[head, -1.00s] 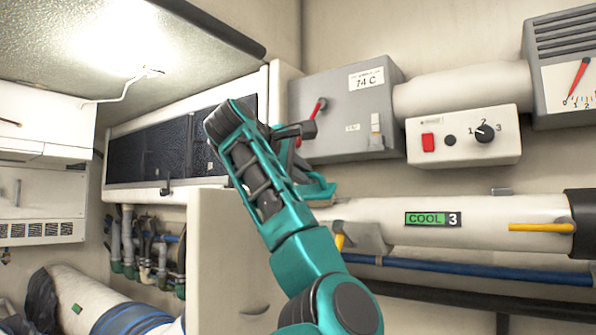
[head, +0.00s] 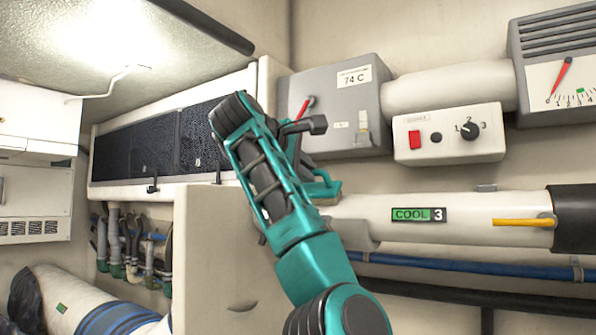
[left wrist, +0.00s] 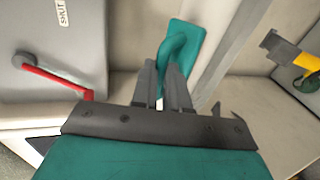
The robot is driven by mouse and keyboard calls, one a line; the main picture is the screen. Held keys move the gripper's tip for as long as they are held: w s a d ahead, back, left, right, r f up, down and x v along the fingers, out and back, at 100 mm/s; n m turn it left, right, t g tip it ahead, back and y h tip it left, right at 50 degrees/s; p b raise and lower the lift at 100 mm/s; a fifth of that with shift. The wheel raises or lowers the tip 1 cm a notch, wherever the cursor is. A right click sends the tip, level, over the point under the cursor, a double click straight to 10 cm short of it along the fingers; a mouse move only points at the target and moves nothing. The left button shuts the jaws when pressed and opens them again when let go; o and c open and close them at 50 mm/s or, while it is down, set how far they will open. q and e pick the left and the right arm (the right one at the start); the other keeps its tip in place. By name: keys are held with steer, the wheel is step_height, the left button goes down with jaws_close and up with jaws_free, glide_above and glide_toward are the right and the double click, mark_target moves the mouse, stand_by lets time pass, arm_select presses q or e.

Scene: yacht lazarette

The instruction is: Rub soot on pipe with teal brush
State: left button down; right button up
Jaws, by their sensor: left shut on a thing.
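The teal brush (left wrist: 192,40) shows in the left wrist view, with the two dark fingers of my left gripper (left wrist: 166,88) shut on it. In the head view the brush (head: 326,184) shows partly behind my teal arm, close to the left end of the white pipe labelled COOL 3 (head: 358,210). I cannot tell whether it touches the pipe. No soot can be made out on the visible part of the pipe; my arm hides some of its left end. My right gripper is not in view.
A grey box labelled 74 C (head: 345,118) with a red lever is above the pipe. A white switch panel (head: 447,134) and a gauge box (head: 562,68) are to the right. A yellow handle (head: 523,222) is on the pipe. A blue pipe (head: 470,267) runs below.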

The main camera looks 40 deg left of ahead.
mark_target(324, 172)
arm_select(q)
steer(key=shift+w+d+p, duration=0.2)
steer(key=shift+d+p, duration=0.45)
steer(key=shift+d, duration=0.95)
steer(key=a, duration=0.7)
steer(key=shift+s, duration=0.4)
stand_by(0.3)
steer(key=shift+s+d+r, duration=0.15)
steer(key=shift+s+r, duration=0.8)
steer(key=shift+r, duration=0.2)
steer(key=shift+s+d+r, duration=0.1)
steer(key=shift+s+r, duration=0.85)
steer(key=shift+r, duration=0.2)
steer(key=shift+s+d+r, duration=0.1)
steer(key=shift+s+r, duration=0.85)
steer(key=shift+r, duration=0.15)
